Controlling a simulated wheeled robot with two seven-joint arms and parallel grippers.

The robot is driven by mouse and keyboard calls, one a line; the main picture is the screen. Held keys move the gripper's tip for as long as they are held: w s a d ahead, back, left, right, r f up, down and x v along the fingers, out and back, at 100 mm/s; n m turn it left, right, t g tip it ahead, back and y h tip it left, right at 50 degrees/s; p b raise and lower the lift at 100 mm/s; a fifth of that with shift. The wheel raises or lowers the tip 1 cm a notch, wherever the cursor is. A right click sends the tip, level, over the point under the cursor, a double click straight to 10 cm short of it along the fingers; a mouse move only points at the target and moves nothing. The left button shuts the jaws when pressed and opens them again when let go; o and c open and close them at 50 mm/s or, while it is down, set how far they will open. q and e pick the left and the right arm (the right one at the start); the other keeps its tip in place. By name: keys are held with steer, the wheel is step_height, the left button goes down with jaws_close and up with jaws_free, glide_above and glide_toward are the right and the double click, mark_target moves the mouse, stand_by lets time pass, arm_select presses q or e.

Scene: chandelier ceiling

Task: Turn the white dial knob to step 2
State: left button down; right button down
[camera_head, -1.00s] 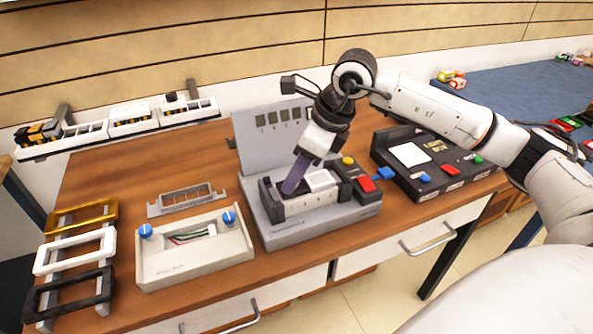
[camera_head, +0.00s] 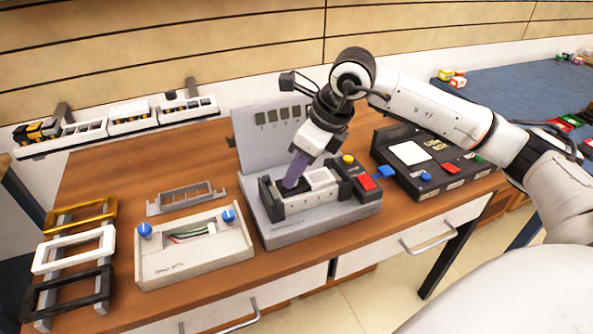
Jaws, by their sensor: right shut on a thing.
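My right gripper (camera_head: 297,172) reaches down from the upper right to the grey test device (camera_head: 330,221) in the middle of the table. Its purple-tinted fingers are at the left part of the white and black module (camera_head: 312,196) in that device. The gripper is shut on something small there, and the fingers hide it. I cannot make out the white dial knob or its step marks; the gripper covers that spot. My left gripper is not in view.
A grey panel box (camera_head: 193,262) with two blue knobs stands to the left. Gold, white and black frames (camera_head: 72,262) lie at the far left. A black control box (camera_head: 425,188) with buttons stands to the right. A grey upright panel (camera_head: 262,143) rises behind the device.

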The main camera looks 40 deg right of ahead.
steer(key=shift+a+f+m+h+b, duration=0.15)
steer(key=shift+m+h+b, duration=0.3)
steer(key=shift+m, duration=0.75)
steer(key=m+h+b, duration=0.1)
steer(key=m, duration=0.1)
steer(key=shift+a+m+t, duration=0.15)
steer(key=shift+m+t, duration=0.15)
steer(key=shift+m, duration=0.1)
steer(key=m+h, duration=0.1)
steer(key=m, duration=0.1)
steer(key=shift+a+m+b, duration=0.1)
steer(key=shift+m+b, duration=0.2)
steer(key=shift+a+m+h, duration=0.1)
steer(key=shift+m+h, duration=0.25)
steer(key=shift+m, duration=0.55)
steer(key=shift+m+h, duration=0.3)
steer(key=shift+m, duration=0.5)
steer(key=shift+a+r+m+g+h+p, duration=0.1)
steer(key=shift+r+m+g+h+p, duration=0.15)
steer(key=shift+m+g, duration=0.55)
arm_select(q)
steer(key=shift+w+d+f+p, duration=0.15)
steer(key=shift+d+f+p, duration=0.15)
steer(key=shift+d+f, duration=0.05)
arm_select(e)
steer(key=shift+w+f+m+h, duration=0.1)
steer(key=shift+m+h, duration=0.15)
steer(key=shift+m, duration=0.55)
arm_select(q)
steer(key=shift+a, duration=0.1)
